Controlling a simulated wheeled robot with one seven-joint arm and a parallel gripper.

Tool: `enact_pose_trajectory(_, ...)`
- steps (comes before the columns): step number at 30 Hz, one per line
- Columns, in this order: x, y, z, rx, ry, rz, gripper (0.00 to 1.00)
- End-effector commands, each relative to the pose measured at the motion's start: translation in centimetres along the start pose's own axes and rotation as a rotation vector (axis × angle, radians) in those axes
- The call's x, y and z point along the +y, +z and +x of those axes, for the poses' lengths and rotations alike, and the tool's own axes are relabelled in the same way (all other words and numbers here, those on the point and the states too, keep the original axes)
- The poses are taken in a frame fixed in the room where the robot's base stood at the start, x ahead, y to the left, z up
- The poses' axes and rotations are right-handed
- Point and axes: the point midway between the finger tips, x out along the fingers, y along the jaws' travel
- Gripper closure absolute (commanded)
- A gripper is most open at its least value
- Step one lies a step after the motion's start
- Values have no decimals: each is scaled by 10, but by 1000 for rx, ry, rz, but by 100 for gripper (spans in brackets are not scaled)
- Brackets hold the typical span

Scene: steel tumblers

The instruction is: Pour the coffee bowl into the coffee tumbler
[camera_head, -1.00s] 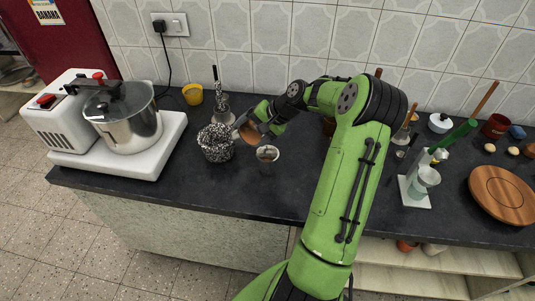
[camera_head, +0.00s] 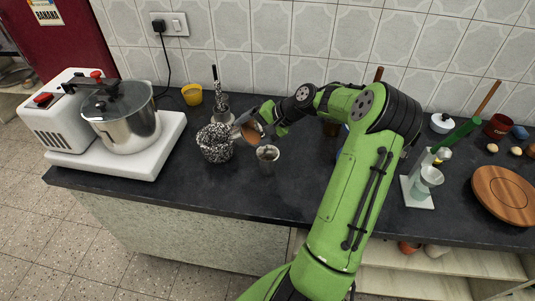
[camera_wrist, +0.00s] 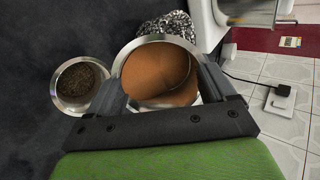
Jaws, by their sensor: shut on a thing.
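My gripper (camera_wrist: 163,88) is shut on the coffee bowl (camera_wrist: 160,70), with one finger at each side of its steel rim. The bowl shows an orange-brown inside; I cannot tell how much of that is coffee. In the head view the bowl (camera_head: 252,132) is held tilted above the counter, just behind the tumbler. The coffee tumbler (camera_head: 268,158) is a steel cup standing upright on the counter. In the wrist view the tumbler (camera_wrist: 82,84) is left of the bowl, with dark brown grainy stuff inside. No falling stream shows.
A black-and-white speckled pot (camera_head: 215,142) stands close to the left of the bowl. A white appliance with a steel pot (camera_head: 128,120) is farther left, and a yellow cup (camera_head: 192,95) is behind. The counter (camera_head: 220,190) in front of the tumbler is clear.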

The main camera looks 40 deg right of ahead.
Motion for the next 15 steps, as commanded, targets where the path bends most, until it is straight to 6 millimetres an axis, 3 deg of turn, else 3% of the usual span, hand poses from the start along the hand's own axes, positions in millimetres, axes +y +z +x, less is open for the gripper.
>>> enact_pose_trajectory(15, 1, 0, -2, 1, -57, -6, 54)
